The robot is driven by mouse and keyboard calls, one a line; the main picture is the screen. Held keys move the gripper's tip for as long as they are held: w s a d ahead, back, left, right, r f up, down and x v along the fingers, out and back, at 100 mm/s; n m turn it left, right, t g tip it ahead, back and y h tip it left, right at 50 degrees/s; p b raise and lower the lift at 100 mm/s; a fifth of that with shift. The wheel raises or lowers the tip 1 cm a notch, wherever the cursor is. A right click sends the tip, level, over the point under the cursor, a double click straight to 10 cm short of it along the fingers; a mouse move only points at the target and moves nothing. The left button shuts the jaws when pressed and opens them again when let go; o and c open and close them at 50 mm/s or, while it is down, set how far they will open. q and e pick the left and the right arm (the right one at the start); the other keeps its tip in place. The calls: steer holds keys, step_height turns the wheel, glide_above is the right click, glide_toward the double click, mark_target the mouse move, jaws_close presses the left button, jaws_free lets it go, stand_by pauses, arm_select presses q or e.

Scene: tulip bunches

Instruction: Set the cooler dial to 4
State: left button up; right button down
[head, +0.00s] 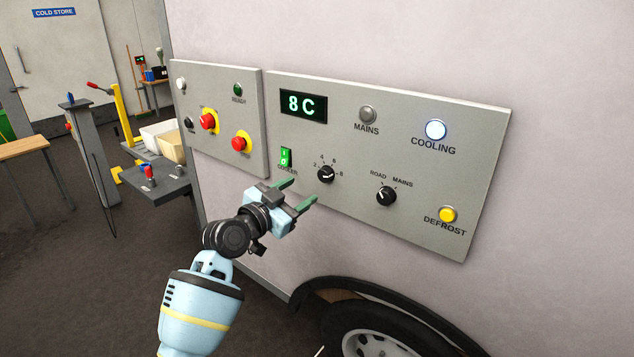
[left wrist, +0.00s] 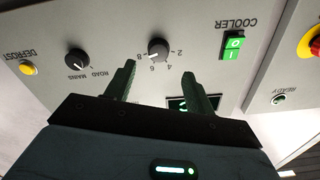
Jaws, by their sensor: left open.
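The cooler dial (head: 326,174) is a round black knob on the grey panel, with the numbers 2, 4, 6 and 8 around it. It also shows, upside down, in the left wrist view (left wrist: 158,48), where its white mark points to about 8. The display (head: 303,105) above it reads 8 C. My left gripper (head: 297,194) is open and empty, with green fingers, below and left of the dial. In the left wrist view the dial lies beyond the gap between the fingers (left wrist: 159,72), apart from them. My right gripper is not in view.
The green cooler switch (head: 286,157) sits left of the dial. The road/mains knob (head: 386,196) is to its right. A second panel with red buttons (head: 208,121) is further left. A wheel (head: 380,340) and its arch are below.

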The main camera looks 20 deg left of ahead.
mark_target(322, 177)
arm_select(q)
steer(key=shift+x, duration=3.7)
steer(key=c, duration=1)
